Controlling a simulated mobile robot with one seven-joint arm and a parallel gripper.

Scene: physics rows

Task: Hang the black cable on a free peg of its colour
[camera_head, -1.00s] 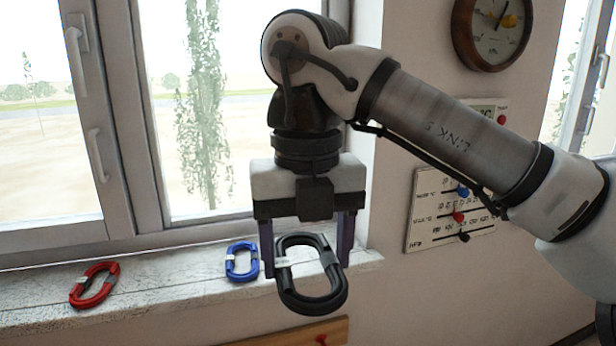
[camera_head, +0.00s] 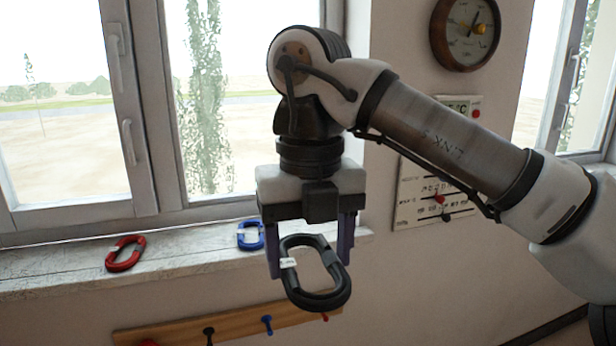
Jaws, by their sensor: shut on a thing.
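The black cable (camera_head: 317,299) is a coiled loop with a small white label. My gripper (camera_head: 314,262) is shut on it and holds it in the air, in front of the window sill. A wooden peg rail (camera_head: 237,324) is on the wall below the sill. It shows a black peg (camera_head: 208,334), a blue peg (camera_head: 267,322) and red pegs at the left (camera_head: 149,343) and right (camera_head: 325,316). The pegs I can see look bare. The lower part of the rail is cut off by the picture's edge, and the cable is close above its right end.
A red cable (camera_head: 125,253) and a blue cable (camera_head: 250,235) lie on the window sill (camera_head: 60,266). A slider chart (camera_head: 432,192) and a round clock (camera_head: 465,32) hang on the wall to the right, behind my arm.

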